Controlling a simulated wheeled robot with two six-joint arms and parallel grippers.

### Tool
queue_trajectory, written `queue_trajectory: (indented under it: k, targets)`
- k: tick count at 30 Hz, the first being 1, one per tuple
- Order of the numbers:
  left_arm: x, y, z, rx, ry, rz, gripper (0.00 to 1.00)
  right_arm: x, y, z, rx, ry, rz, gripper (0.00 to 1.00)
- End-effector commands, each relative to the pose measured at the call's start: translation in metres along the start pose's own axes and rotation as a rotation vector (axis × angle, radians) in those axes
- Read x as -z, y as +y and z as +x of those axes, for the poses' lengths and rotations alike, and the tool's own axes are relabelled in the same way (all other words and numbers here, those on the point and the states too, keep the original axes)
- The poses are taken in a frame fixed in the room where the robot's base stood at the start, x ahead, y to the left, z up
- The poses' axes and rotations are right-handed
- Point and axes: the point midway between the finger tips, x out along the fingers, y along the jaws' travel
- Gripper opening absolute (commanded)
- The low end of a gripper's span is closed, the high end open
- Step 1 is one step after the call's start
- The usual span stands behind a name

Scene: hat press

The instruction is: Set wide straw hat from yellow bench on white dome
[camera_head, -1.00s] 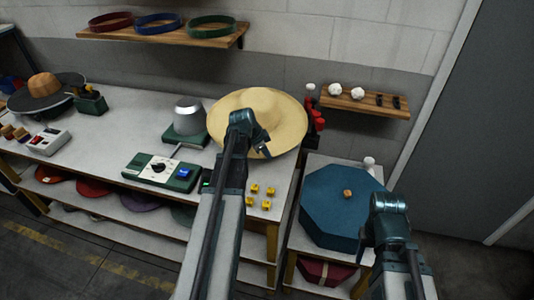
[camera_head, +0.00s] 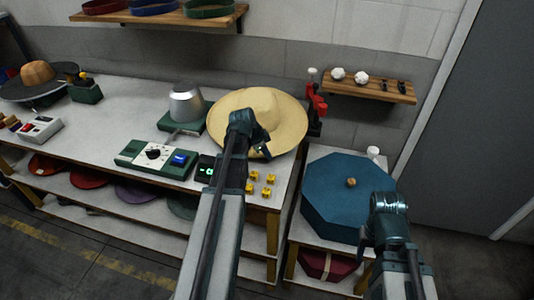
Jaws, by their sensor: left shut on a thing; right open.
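The wide straw hat (camera_head: 285,128) is pale tan with a round crown and broad brim. My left gripper (camera_head: 262,146) is shut on the near part of its brim; the wrist hides some of the hat. The pale grey-white dome (camera_head: 186,104) stands on a green base left of the hat, and the brim's left edge appears close beside it. I cannot tell the hat's height above the yellow-legged bench (camera_head: 110,112). My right gripper (camera_head: 372,254) is open, low at the right, in front of the blue octagonal box, with its fingertips mostly hidden.
A green control box (camera_head: 150,158) and several small yellow blocks (camera_head: 260,183) lie on the bench. The blue octagonal box (camera_head: 335,195) fills the right stand. A red clamp-like tool (camera_head: 316,104) stands behind the hat.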

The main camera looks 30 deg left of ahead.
Motion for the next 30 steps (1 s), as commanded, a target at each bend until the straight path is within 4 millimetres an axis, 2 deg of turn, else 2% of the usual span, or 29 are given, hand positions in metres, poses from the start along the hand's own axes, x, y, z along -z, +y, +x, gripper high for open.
queue_trajectory:
  k: [3, 30]
  targets:
    - [-0.003, 0.001, 0.007, 0.001, 0.0, 0.0, 0.0, 0.0, -0.001, 0.007, 0.0, 0.0, 0.0, 0.5]
    - [-0.006, 0.003, 0.014, 0.001, 0.0, 0.0, 0.0, 0.001, -0.002, 0.016, 0.0, 0.0, 0.0, 0.5]
